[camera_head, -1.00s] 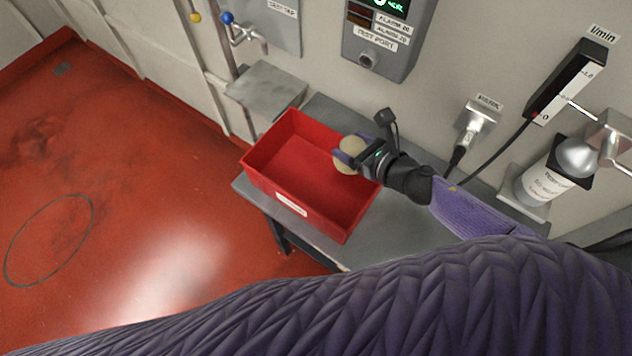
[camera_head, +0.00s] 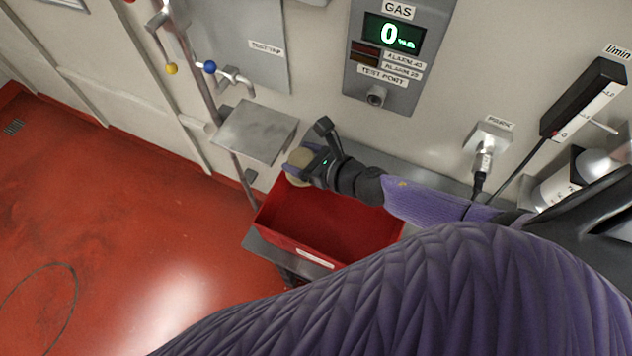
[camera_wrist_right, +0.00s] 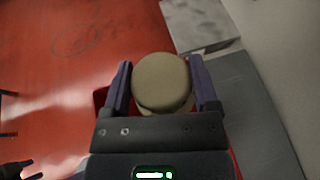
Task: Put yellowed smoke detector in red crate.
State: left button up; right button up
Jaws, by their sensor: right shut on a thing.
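The yellowed smoke detector (camera_head: 299,161) is a round, beige, disc-like thing held in my right gripper (camera_head: 300,168). In the right wrist view the detector (camera_wrist_right: 161,82) sits between the two purple fingers of the gripper (camera_wrist_right: 161,88), which are shut on it. The red crate (camera_head: 338,220) stands on a grey bench, with a white label on its front wall. The detector shows over the crate's far left corner in the head view; its exact height above the rim is hard to tell. The crate is partly hidden by my arm.
A grey metal shelf (camera_head: 257,131) juts from the wall just beyond the crate's left end. A tap with a blue knob (camera_head: 210,67) and a gas panel (camera_head: 398,50) are on the wall. A grey bench (camera_head: 262,250) carries the crate. Open red floor lies left.

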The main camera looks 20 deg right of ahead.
aim_at(298, 163)
jog(key=f, duration=0.1)
jog(key=f+b, duration=0.1)
jog(key=w+f+b, duration=0.1)
jog(key=shift+a, duration=0.25)
jog(key=b, duration=0.1)
jog(key=f, duration=0.1)
jog(key=s+f+b, duration=0.1)
jog(key=shift+d+b, duration=0.25)
jog(key=shift+b, duration=0.1)
notch_tip(298, 163, down, 12)
jog(key=b, duration=0.8)
jog(key=shift+w, duration=0.15)
jog(key=shift+a+f, duration=0.1)
jog(key=shift+f, duration=0.15)
jog(key=o, duration=1.2)
jog(key=p+v, duration=0.3)
jog(key=v, duration=0.4)
jog(key=shift+r, duration=0.3)
jog(key=shift+s, duration=0.25)
